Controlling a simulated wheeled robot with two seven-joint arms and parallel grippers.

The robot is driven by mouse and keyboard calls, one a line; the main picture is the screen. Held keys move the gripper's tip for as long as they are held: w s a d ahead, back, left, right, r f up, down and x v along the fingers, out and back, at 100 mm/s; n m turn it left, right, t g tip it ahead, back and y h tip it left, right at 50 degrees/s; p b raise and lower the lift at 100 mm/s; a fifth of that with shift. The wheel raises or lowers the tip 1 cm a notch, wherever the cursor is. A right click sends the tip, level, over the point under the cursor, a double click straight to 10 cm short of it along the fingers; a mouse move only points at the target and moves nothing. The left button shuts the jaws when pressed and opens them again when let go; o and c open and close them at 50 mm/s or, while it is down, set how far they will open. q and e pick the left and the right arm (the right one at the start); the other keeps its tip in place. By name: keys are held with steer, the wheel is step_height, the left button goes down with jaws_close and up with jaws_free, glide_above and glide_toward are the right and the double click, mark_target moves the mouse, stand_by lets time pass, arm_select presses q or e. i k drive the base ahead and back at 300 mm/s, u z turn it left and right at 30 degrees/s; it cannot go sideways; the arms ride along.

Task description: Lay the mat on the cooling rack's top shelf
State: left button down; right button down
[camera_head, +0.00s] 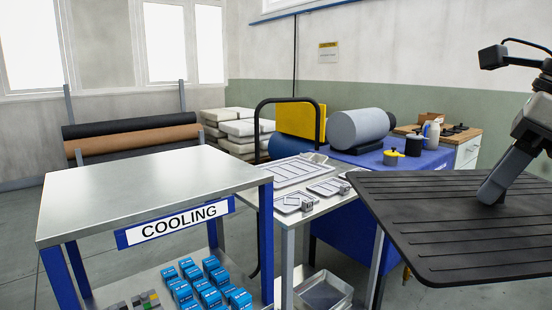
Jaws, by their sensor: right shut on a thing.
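The mat (430,235) is a wide, dark sheet with long grooves. It hangs roughly level in the air at the right and runs out of the picture's right edge. My right gripper (490,196) comes down from the upper right and is shut on the mat; its fingertips are partly hidden. The cooling rack (58,275) stands at the left, with blue posts and a COOLING sign (180,222). Its grey metal top shelf (150,188) is bare. The mat is apart from the shelf, to its right. My left gripper is not in view.
Several blue boxes (205,285) stand on the rack's lower shelf. A side table (330,205) with metal trays (285,172) lies between rack and mat. A black hoop frame (258,130) rises behind it.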

mark_target(153, 174)
steer(key=u, duration=1.15)
steer(key=i, duration=1.05)
steer(key=u, duration=0.75)
